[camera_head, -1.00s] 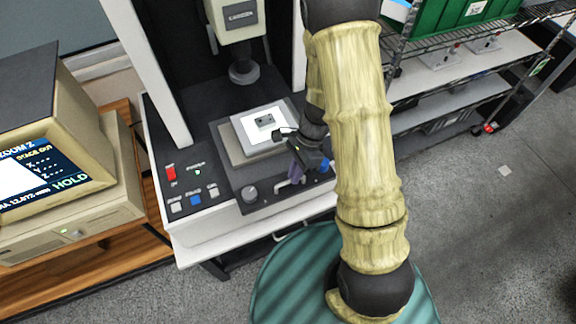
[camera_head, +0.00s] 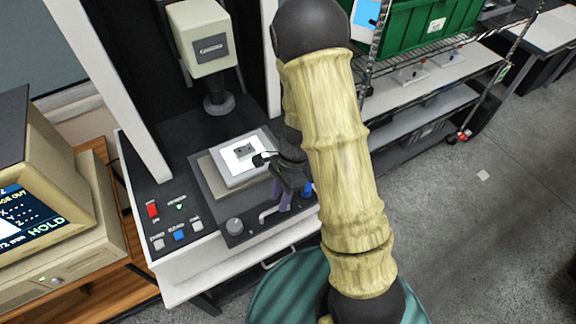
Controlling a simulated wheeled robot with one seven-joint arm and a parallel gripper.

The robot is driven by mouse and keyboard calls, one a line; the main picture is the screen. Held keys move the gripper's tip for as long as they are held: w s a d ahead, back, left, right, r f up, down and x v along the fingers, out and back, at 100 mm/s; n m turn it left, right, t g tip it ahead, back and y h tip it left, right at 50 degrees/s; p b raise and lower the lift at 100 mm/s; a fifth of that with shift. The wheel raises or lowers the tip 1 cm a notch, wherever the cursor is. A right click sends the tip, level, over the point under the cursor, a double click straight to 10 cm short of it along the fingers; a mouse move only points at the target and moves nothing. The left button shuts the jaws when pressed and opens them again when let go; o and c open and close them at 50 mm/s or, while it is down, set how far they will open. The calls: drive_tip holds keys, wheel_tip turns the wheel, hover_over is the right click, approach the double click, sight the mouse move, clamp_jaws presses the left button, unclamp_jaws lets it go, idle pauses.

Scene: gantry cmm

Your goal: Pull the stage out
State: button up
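The stage (camera_head: 214,177) is a flat plate on the black bed of the measuring machine. It carries a bright white plate (camera_head: 230,172) with a small grey part (camera_head: 245,150) on it. A pale bent handle (camera_head: 268,217) shows at the front of the bed, right of a round grey knob (camera_head: 235,227). My gripper (camera_head: 283,203) points down at the front right of the stage, just right of the pale handle. Its dark body and my arm cover the stage's right side. Whether the fingers are open, or touch the handle, I cannot tell.
The probe column (camera_head: 202,45) hangs above the stage. Red, white and blue buttons (camera_head: 179,236) sit at the bed's left. A monitor (camera_head: 45,190) at left reads HOLD and partly "OUT". A wire shelf with a green crate (camera_head: 420,35) stands right.

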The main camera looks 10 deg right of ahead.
drive_tip(key=b+v, duration=0.1)
drive_tip(key=v, duration=1.5)
drive_tip(key=s+d+n+t+h, duration=0.1)
drive_tip(key=s+n+t+h, duration=0.2)
drive_tip(key=n, duration=1.2)
drive_tip(key=s+t, duration=0.2)
drive_tip(key=s, duration=0.3)
drive_tip(key=shift+d+f+t+h, duration=0.25)
drive_tip(key=shift+f+t+h, duration=0.05)
drive_tip(key=shift+t+h, duration=0.1)
drive_tip(key=shift+w, duration=0.15)
drive_tip(key=shift+d, duration=0.1)
